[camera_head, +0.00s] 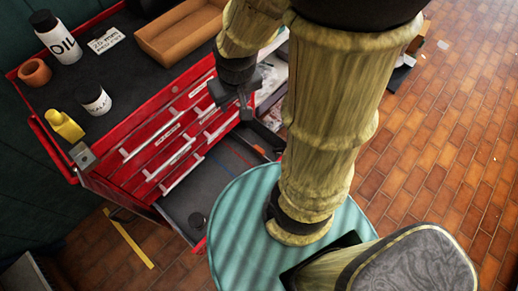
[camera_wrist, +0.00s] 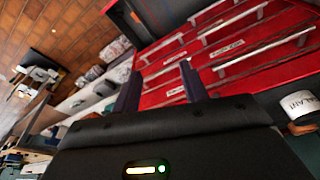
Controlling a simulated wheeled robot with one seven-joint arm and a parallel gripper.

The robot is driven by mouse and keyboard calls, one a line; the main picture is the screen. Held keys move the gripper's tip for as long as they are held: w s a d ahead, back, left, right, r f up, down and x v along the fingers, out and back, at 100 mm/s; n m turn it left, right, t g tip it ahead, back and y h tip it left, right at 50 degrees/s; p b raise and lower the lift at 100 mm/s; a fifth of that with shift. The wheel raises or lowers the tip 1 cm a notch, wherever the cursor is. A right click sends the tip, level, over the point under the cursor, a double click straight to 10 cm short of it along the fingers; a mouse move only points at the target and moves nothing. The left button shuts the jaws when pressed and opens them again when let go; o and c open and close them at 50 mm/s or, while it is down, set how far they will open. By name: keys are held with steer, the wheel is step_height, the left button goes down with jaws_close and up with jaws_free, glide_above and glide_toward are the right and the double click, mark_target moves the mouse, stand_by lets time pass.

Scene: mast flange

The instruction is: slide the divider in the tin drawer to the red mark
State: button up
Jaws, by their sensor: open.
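The open drawer (camera_head: 215,180) at the bottom of the red tool chest has a dark grey floor. A thin blue line (camera_head: 222,165) and a thin red line (camera_head: 240,153) run across that floor. My gripper (camera_head: 243,98) is open and empty, above the far part of the open drawer, beside the closed drawer fronts. In the wrist view my two fingers (camera_wrist: 160,72) are apart, with red drawer fronts beyond them.
The red tool chest (camera_head: 140,160) has several closed drawers with silver handles. Brick floor (camera_head: 455,130) is open at the right.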

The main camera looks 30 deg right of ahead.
steer(key=w+d+f+n+g+b, duration=0.1)
steer(key=w+d+f+b, duration=0.25)
steer(key=f+b, duration=0.6)
steer(key=w+d+f+n+b, duration=0.15)
steer(key=w+f+b, duration=0.25)
steer(key=f+b, duration=0.55)
steer(key=n+g+b, duration=0.1)
steer(key=g+b, duration=0.1)
steer(key=b, duration=1.1)
glide_above(259, 149)
step_height(259, 149, down, 24)
steer(key=shift+f, duration=0.2)
steer(key=shift+f, duration=0.1)
step_height(259, 149, down, 17)
steer(key=b, duration=0.6)
steer(key=shift+f, duration=0.1)
steer(key=shift+c, duration=0.4)
steer(key=shift+d, duration=0.1)
jaws_close()
